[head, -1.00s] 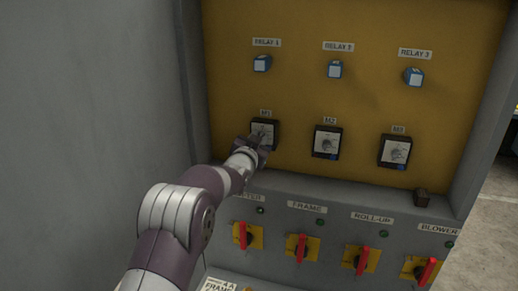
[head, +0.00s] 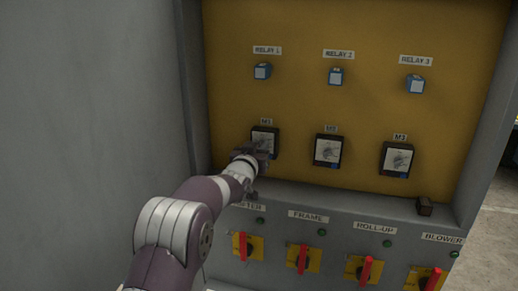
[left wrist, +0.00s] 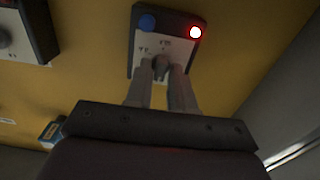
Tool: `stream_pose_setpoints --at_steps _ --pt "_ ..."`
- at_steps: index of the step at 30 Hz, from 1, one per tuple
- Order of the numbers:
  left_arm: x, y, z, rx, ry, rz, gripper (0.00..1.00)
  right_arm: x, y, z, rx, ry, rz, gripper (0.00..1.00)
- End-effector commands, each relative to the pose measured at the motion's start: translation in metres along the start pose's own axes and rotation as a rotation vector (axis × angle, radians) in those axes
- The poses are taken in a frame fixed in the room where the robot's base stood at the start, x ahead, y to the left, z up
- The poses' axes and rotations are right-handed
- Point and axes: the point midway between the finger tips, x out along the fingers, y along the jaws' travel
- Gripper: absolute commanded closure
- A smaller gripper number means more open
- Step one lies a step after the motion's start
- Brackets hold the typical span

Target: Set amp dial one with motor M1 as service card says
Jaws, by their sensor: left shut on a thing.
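The M1 dial unit (head: 265,136) is a dark box with a pale marked face on the mustard panel, leftmost in its row. In the left wrist view, its face (left wrist: 143,42) has a blue round part (left wrist: 147,22) and a lit red lamp (left wrist: 195,32). My left gripper (head: 263,151) reaches it from below; in the left wrist view its fingers (left wrist: 163,74) are shut on the small dark knob (left wrist: 160,63), which they partly hide. The scale marks are too blurred to read. My right gripper is not in view.
M2 (head: 328,150) and M3 (head: 397,159) stand to the right. Blue relays (head: 336,77) sit above. Below is a grey ledge with red-handled switches (head: 303,258). A small brown block (head: 424,206) lies at the ledge's right. A grey wall (head: 90,100) is left.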

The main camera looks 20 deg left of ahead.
Motion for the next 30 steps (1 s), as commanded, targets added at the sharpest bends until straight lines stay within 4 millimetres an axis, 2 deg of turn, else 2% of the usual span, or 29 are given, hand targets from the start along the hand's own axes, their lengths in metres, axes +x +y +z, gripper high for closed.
stream_pose_setpoints --at_steps 5,6,7,15,19,23,27,30 --pt "0.0 0.0 0.003 0.0 -0.007 0.0 1.0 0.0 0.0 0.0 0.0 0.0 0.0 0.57" --pt "0.0 0.0 0.003 0.0 -0.007 0.0 0.64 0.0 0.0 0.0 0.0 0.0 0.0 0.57" --pt "0.0 0.0 0.003 0.0 -0.006 0.0 0.62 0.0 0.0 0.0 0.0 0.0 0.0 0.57" --pt "-0.001 0.0 0.001 0.001 -0.002 0.0 0.62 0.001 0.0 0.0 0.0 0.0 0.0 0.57" --pt "-0.011 0.0 0.003 0.001 0.0 0.0 0.62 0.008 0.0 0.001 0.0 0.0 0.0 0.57" --pt "-0.04 0.0 0.006 0.001 0.0 -0.001 0.62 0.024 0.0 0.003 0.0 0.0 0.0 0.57" --pt "-0.081 0.0 0.006 0.001 0.001 -0.001 0.62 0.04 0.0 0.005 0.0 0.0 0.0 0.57" --pt "-0.104 0.0 0.004 0.001 0.0 -0.001 0.62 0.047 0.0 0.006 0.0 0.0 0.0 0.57"
